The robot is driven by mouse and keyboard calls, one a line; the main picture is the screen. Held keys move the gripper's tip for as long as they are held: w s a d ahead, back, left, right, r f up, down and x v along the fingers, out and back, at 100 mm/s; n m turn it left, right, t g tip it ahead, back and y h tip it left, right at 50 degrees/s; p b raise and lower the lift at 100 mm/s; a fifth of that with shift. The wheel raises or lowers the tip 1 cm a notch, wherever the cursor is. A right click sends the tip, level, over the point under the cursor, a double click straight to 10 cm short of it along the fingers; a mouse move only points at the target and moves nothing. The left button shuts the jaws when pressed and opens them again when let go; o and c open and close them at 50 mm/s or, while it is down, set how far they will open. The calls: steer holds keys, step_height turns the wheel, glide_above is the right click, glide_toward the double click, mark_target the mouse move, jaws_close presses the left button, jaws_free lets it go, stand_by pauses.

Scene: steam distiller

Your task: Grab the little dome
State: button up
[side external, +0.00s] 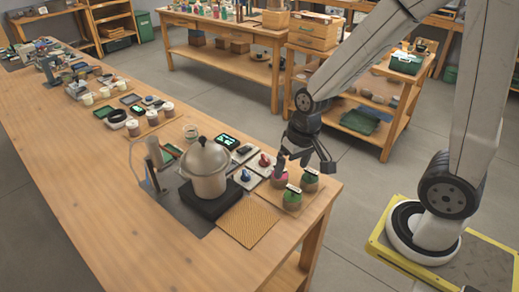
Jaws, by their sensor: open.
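A pale metal pot with a domed lid (203,157) and a small knob on top stands on a dark square base. It is the clearest dome in view; I cannot tell whether a smaller dome is meant. My gripper (304,166) is open and points down to the right of the pot. Its fingers are spread above several small round jars with green contents (292,199) and a pinkish one (279,179) near the table's right edge. The left finger partly covers the jars, and I cannot tell whether it touches one. No object shows between the fingers.
Small red (264,160) and blue (245,175) pieces sit on pale pads between pot and gripper. A woven mat (247,222) lies in front. An upright device (154,153) stands left of the pot. The wooden table's (110,205) left front is clear.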

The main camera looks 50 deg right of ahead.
steer(key=w+a+f+m+g+y, duration=0.1)
steer(key=w+a+m+y, duration=0.1)
steer(key=w+m+y, duration=0.6)
steer(key=m+t+y, duration=0.4)
steer(key=m, duration=0.7)
glide_toward(205, 143)
steer(key=shift+w+a+f, duration=0.3)
steer(key=shift+a+f, duration=0.15)
steer(key=shift+f, duration=0.05)
steer(key=shift+w+a+f, duration=0.3)
steer(key=shift+a+f, duration=0.15)
steer(key=shift+f, duration=0.05)
steer(key=shift+x, duration=1.35)
steer(key=shift+w+x, duration=0.1)
steer(key=shift+x, duration=1.2)
steer(key=shift+w+x, duration=0.15)
steer(key=shift+x, duration=1.15)
steer(key=shift+r, duration=0.15)
steer(key=shift+d, duration=0.1)
